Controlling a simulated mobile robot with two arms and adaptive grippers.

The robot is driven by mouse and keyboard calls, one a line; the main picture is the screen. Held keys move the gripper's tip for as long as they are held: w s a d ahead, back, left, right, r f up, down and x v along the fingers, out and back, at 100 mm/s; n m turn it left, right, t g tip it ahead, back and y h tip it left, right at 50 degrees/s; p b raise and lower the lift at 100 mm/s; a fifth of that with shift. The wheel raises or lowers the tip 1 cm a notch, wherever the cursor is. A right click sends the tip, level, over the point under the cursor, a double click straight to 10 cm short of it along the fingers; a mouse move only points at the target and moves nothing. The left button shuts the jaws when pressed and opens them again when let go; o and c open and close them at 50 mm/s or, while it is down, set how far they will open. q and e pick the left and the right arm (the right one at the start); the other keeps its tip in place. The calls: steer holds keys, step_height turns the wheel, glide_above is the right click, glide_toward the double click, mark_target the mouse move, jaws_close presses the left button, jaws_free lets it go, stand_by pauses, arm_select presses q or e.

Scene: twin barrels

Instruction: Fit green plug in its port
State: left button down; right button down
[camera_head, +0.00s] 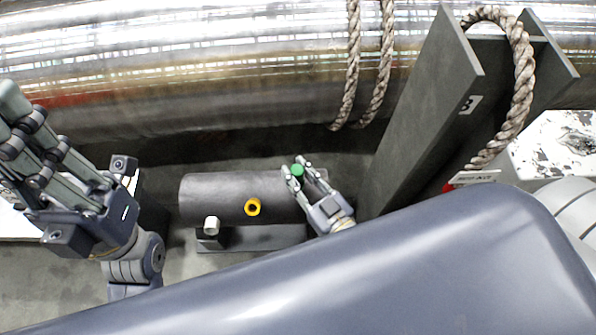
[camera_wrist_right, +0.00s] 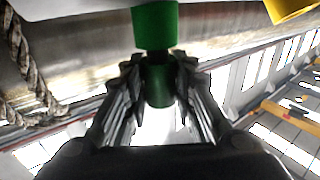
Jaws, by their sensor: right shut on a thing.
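The dark grey barrel (camera_head: 225,193) lies on a low block, and a yellow ring-shaped port (camera_head: 253,207) sits on its side. My right gripper (camera_head: 298,172) is at the barrel's right end, shut on the green plug (camera_wrist_right: 158,88). In the right wrist view the plug is a dark green cylinder between the fingers of my right gripper (camera_wrist_right: 158,85). A wider, brighter green cylinder, apparently the port (camera_wrist_right: 155,25), lines up just above it. They appear to touch or overlap; depth cannot be told. My left gripper (camera_head: 30,125) is raised at the left, its fingertips partly cut off.
A white cylinder (camera_head: 211,226) stands out at the barrel's lower left. A large metal pipe (camera_head: 200,70) runs behind. A grey upright plate (camera_head: 425,115) stands close to my right gripper's right, with thick rope (camera_head: 520,80) looped at its top.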

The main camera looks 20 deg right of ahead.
steer(key=shift+f+b, duration=0.35)
steer(key=shift+f, duration=0.3)
steer(key=c, duration=1.2)
jaws_free()
steer(key=shift+c, duration=0.2)
steer(key=v, duration=1.2)
steer(key=shift+s, duration=0.1)
